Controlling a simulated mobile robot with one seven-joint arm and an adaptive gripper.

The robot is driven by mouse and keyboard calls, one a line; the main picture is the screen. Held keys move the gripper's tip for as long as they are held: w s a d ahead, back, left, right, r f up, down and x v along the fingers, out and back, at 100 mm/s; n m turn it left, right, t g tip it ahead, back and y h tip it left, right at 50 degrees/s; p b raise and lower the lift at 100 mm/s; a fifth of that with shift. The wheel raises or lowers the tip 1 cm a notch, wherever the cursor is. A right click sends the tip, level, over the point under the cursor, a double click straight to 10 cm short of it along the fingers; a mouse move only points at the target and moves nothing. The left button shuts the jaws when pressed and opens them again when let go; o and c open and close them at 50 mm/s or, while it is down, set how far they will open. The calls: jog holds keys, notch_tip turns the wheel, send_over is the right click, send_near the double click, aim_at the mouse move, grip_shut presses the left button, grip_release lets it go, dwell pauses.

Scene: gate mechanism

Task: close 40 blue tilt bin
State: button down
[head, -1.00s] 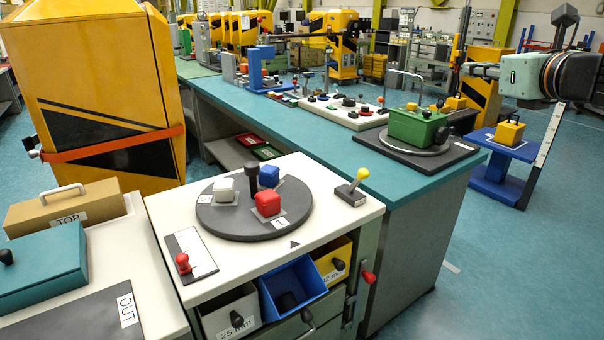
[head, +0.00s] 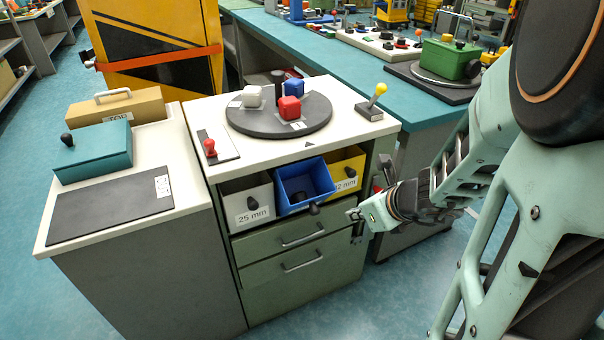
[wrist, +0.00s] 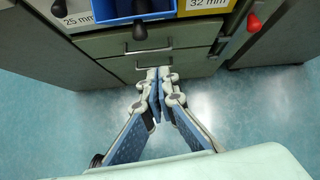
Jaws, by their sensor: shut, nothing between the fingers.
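The blue tilt bin (head: 303,183) sits in the middle of the bin row under the white top and is tilted out, its open top showing. A black knob (head: 314,208) is on its front. It also shows at the top of the wrist view (wrist: 134,9), cut off by the frame edge. My gripper (head: 354,214) is in front of the cabinet, to the right of and slightly below the blue bin, apart from it. In the wrist view its fingers (wrist: 158,74) are shut together and empty, pointing toward the drawer fronts.
A white 25 mm bin (head: 248,203) is left of the blue bin and a yellow 32 mm bin (head: 346,170) is right. Drawers with handles (head: 302,234) are below. A red-handled lever (wrist: 254,23) is at the right. The floor in front is clear.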

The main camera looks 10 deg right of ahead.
jog(key=w+a+f+b, duration=0.3)
jog(key=w+f+b, duration=0.15)
jog(key=f, duration=0.55)
jog(key=shift+g, duration=0.3)
jog(key=shift+w+a+r+p, duration=0.2)
jog(key=shift+w+a+r, duration=0.3)
jog(key=shift+w+a, duration=0.15)
jog(key=shift+w+a+r+p, duration=0.15)
jog(key=shift+w+a+r, duration=0.4)
jog(key=shift+w, duration=0.15)
